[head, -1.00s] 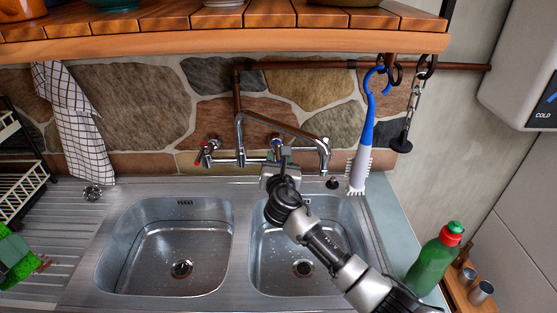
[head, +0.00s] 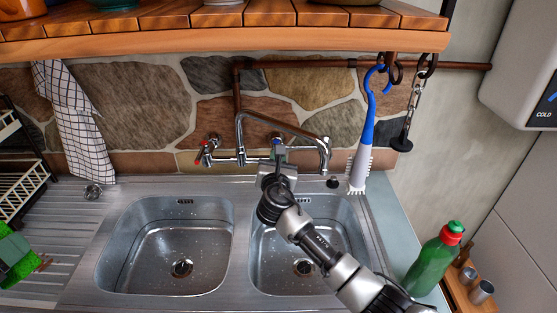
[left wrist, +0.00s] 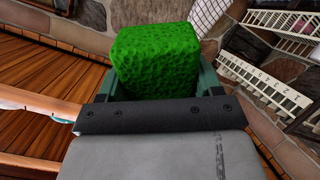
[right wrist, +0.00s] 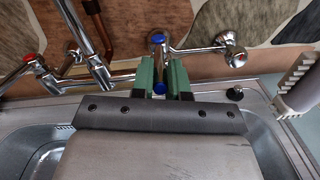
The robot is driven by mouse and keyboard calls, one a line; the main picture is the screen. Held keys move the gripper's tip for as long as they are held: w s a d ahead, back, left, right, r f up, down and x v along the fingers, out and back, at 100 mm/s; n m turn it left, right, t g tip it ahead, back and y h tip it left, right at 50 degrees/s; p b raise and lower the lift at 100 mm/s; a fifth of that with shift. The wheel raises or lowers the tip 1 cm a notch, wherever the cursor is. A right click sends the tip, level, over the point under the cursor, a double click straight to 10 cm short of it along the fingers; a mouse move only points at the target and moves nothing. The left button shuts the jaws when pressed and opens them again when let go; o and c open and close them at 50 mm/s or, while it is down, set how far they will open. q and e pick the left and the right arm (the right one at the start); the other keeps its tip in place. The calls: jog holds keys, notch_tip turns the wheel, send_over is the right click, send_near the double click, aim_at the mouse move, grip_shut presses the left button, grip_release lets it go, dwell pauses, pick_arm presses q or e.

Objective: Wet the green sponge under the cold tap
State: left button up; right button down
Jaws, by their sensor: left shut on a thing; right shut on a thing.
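The green sponge (left wrist: 158,50) is held between the fingers of my left gripper (left wrist: 160,82). In the head view the sponge (head: 25,268) shows at the far left, over the drainboard and away from the tap. My right gripper (right wrist: 162,72) is shut on the blue-marked cold tap handle (right wrist: 158,88), between its green fingers. In the head view my right gripper (head: 277,165) is at the wall mixer, and partly hides the handle. The tap spout (head: 327,152) hangs over the right basin, right of my right gripper. I see no water stream below it.
The right basin (head: 345,275) lies under my right arm; the left basin (head: 140,260) is empty. A red hot handle (head: 202,158) is left of the mixer. A blue brush (head: 367,130) hangs at the right. A shelf (head: 230,42) overhangs the wall.

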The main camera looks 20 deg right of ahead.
jog(key=c, duration=1.1)
grip_release()
pick_arm(q)
jog(key=shift+f, duration=0.1)
pick_arm(e)
jog(key=shift+s+a+f, duration=0.1)
jog(key=shift+s+a, duration=0.1)
jog(key=shift+s, duration=0.25)
pick_arm(q)
notch_tip(320, 180, down, 2)
jog(key=shift+f+b, duration=0.1)
jog(key=shift+b, duration=1.1)
pick_arm(e)
jog(key=v, duration=1.1)
